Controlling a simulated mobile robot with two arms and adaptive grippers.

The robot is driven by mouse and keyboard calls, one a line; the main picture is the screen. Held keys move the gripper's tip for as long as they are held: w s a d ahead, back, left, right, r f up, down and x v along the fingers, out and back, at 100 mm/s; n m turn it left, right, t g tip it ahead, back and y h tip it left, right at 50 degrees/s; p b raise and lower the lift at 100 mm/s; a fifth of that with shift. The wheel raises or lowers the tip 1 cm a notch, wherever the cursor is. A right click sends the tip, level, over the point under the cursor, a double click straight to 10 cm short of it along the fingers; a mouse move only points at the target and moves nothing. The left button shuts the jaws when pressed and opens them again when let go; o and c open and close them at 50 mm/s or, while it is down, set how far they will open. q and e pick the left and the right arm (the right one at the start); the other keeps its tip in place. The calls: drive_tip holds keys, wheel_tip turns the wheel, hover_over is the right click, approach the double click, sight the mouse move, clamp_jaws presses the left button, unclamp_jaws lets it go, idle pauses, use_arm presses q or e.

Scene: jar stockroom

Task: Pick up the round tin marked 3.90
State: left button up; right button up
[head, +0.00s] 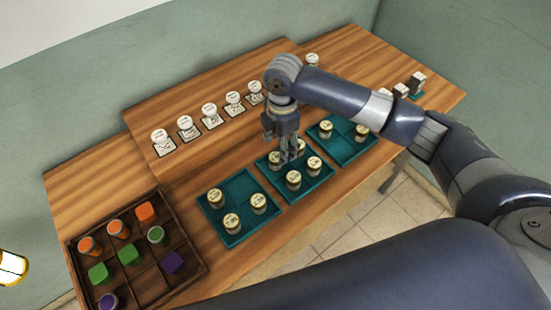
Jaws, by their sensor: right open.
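Several small round tins with pale lids stand in three teal trays. Their markings are too small to read, so I cannot tell which is marked 3.90. The middle tray (318,187) holds a front tin (293,180), a right tin (314,164), a left tin (276,160) and a back tin (301,147) partly hidden by my gripper. My right gripper (289,160) is open and points down over the middle tray, among these tins. I cannot tell whether it touches any. My left gripper is not in view.
The left tray (245,186) and right tray (342,145) hold more tins. Several white-topped jars (209,112) on cards line the raised shelf behind. A dark compartment box (190,245) with coloured pieces stands at the left. Small grey blocks (417,82) stand at the far right.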

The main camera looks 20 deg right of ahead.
sight(276, 157)
drive_tip(key=shift+s+a+f+p, duration=0.1)
drive_tip(key=shift+a+f+p, duration=0.25)
drive_tip(key=shift+f, duration=0.2)
drive_tip(key=shift+s+a+f+p, duration=0.1)
drive_tip(key=shift+a+f+p, duration=0.2)
drive_tip(key=shift+f, duration=0.25)
wheel_tip(276, 157, down, 3)
drive_tip(key=shift+w+r, duration=0.1)
drive_tip(key=shift+r, duration=0.1)
drive_tip(key=shift+c, duration=1.4)
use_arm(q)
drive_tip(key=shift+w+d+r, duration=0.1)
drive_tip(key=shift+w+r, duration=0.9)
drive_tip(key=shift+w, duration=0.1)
use_arm(e)
drive_tip(key=c, duration=0.9)
